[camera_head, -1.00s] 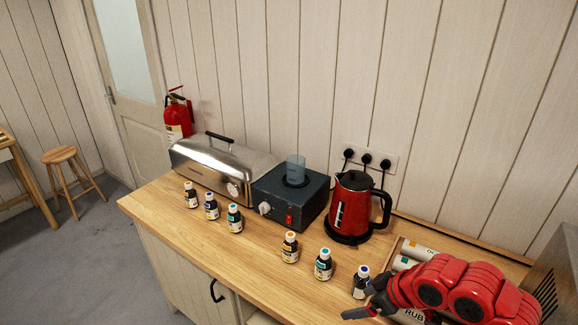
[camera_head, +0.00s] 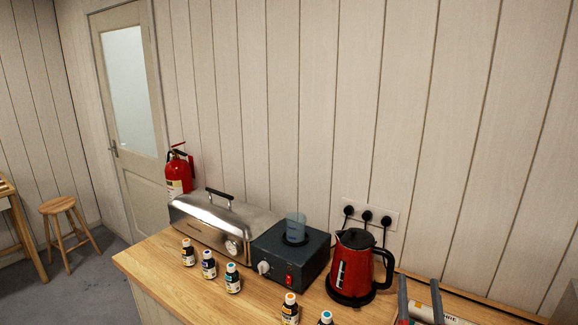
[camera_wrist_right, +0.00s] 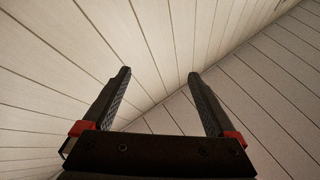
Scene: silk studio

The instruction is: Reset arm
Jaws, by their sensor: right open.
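My right gripper (camera_head: 419,283) shows at the lower right of the head view, with its two grey fingers pointing up and apart. In the right wrist view the right gripper (camera_wrist_right: 159,74) is open, with nothing between its fingers. Only pale plank walls and ceiling lie beyond them there. The rest of my right arm is below the picture edge. My left gripper is in neither view.
A wooden counter (camera_head: 190,287) holds a steel sterilizer-like box (camera_head: 215,225), a dark heater (camera_head: 285,265) with a beaker (camera_head: 296,228), a red kettle (camera_head: 352,268) and several small bottles (camera_head: 208,264). A tray with rolled tubes (camera_head: 455,318) is at the right.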

